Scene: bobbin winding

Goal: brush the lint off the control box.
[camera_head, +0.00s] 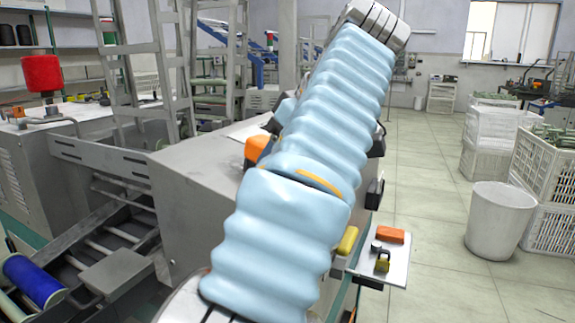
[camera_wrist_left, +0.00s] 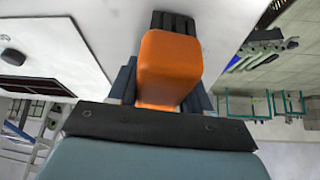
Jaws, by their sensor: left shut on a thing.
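In the left wrist view, my left gripper (camera_wrist_left: 162,90) is shut on the orange handle of a brush (camera_wrist_left: 170,58). The brush's dark bristles (camera_wrist_left: 174,22) point away from the gripper, at a pale surface that looks like the control box (camera_wrist_left: 105,28). I cannot tell whether they touch it. No lint can be made out. In the head view, my sleeved arm crosses the middle and hides the gripper and much of what lies behind it. An orange piece, probably the brush (camera_head: 256,149), shows at the arm's left edge. My right gripper is not in view.
A grey machine housing (camera_head: 195,190) stands left of and behind my arm. A small shelf (camera_head: 398,268) at its right carries an orange block (camera_head: 390,235) and a padlock (camera_head: 382,263). A white bin (camera_head: 500,222) and crates stand at right. The floor between is clear.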

